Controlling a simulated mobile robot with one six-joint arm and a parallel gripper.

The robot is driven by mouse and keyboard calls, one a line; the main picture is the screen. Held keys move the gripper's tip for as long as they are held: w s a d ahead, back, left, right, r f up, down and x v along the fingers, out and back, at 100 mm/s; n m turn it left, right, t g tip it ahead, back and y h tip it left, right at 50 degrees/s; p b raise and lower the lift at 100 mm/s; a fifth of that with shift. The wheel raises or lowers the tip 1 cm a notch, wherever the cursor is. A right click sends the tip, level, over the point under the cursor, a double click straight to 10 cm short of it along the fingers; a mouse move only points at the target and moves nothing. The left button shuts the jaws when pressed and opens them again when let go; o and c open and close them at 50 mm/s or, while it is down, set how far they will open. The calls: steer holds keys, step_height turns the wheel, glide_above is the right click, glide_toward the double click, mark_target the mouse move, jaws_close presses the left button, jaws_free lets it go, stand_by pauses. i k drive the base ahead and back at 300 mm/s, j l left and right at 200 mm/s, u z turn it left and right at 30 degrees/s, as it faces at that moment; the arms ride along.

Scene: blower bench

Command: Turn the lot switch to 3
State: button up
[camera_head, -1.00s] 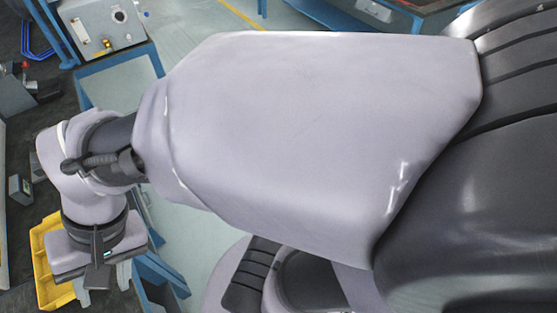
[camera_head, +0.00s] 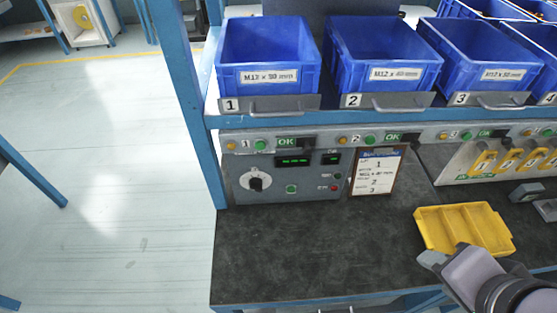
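The grey control panel (camera_head: 290,178) stands at the back left of the bench top, under the bin shelf. On its left is a black rotary knob (camera_head: 256,183) on a round white dial, which looks like the lot switch. The dial's marks are too small to read, so I cannot tell its setting. My gripper (camera_head: 434,260) shows only in part at the lower right, beside the yellow tray and well right of the knob. Its fingers cannot be made out, and nothing is seen held in it.
A framed sheet (camera_head: 377,172) leans right of the panel. The yellow tray (camera_head: 430,232) lies on the dark bench top (camera_head: 300,255), which is clear in front of the panel. Blue bins (camera_head: 268,55) sit on the shelf above. A blue post (camera_head: 188,100) rises at the left.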

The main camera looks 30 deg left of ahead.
mark_target(256, 183)
steer(key=u, duration=1.35)
